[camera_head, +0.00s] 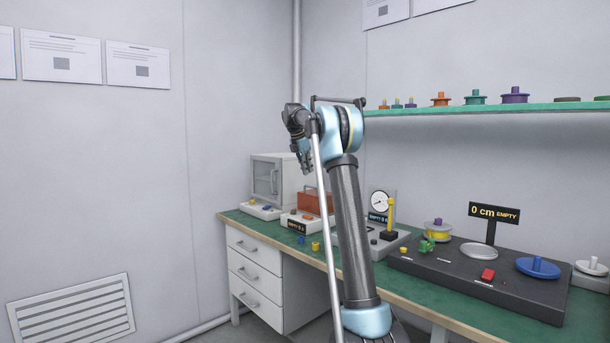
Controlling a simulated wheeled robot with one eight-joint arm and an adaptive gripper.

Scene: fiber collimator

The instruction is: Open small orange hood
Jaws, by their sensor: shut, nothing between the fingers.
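The small orange hood (316,201) is a box-like cover on a pale bench device. It looks lowered, with a small sign reading "EMPTY" in front of it. Its upper left part is near my arm in the picture, and my arm hides what lies to its right. My gripper (307,171) is dark, points downward and is shut and empty. It is in the air above the hood in the picture, apart from it; the distance in depth is hard to tell.
The green workbench (222,212) carries a white cabinet (268,181), a gauge device (380,203) and a dark platform (520,298) with a "0 cm EMPTY" display. A green shelf (430,109) with several spools hangs on the right wall. Drawers (250,268) stand below.

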